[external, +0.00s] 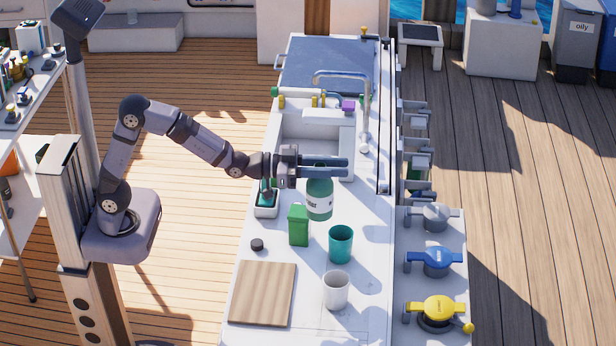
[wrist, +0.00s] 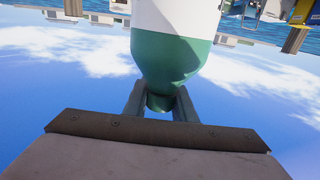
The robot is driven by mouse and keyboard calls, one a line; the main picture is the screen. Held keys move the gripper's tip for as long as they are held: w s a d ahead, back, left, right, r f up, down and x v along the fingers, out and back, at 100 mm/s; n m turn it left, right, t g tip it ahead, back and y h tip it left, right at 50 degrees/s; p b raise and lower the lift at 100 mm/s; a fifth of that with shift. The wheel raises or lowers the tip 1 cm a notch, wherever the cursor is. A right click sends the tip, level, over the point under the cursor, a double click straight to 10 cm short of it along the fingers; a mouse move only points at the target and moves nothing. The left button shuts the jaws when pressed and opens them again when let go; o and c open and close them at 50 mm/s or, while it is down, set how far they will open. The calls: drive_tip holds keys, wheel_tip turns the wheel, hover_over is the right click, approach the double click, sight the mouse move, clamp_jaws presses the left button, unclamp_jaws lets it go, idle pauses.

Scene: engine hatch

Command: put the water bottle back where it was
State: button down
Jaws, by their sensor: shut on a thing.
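The water bottle (external: 319,200) is green with a white label band in the external view. It hangs below the fingers of my gripper (external: 328,168), which are shut around its top, above the white counter near the sink's front edge. In the wrist view the white and green bottle (wrist: 175,45) reaches down to its narrow neck, which sits between the two fingers of my gripper (wrist: 160,103). The bottle looks roughly upright. Whether its base touches the counter cannot be told.
A green carton (external: 298,226), a teal cup (external: 341,245) and a white cup (external: 336,291) stand in front of the bottle. A wooden board (external: 262,294) lies front left. A small tray (external: 266,211) is left, and a faucet (external: 366,110) rises behind.

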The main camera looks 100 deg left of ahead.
drive_tip(key=w+a+f+n+g+y+b, duration=0.1)
drive_tip(key=w+a+f+n+y+b, duration=0.2)
drive_tip(key=a, duration=0.8)
drive_tip(key=w+a+f+n+y, duration=0.1)
drive_tip(key=a+f+y, duration=0.25)
drive_tip(key=a, duration=0.65)
wheel_tip(320, 180, down, 10)
drive_tip(key=shift+s+f+h+p, duration=0.15)
drive_tip(key=shift+f+h+p, duration=0.05)
drive_tip(key=shift+h+p, duration=0.2)
drive_tip(key=shift+f, duration=0.1)
drive_tip(key=shift+f, duration=0.15)
drive_tip(key=c, duration=1.5)
unclamp_jaws()
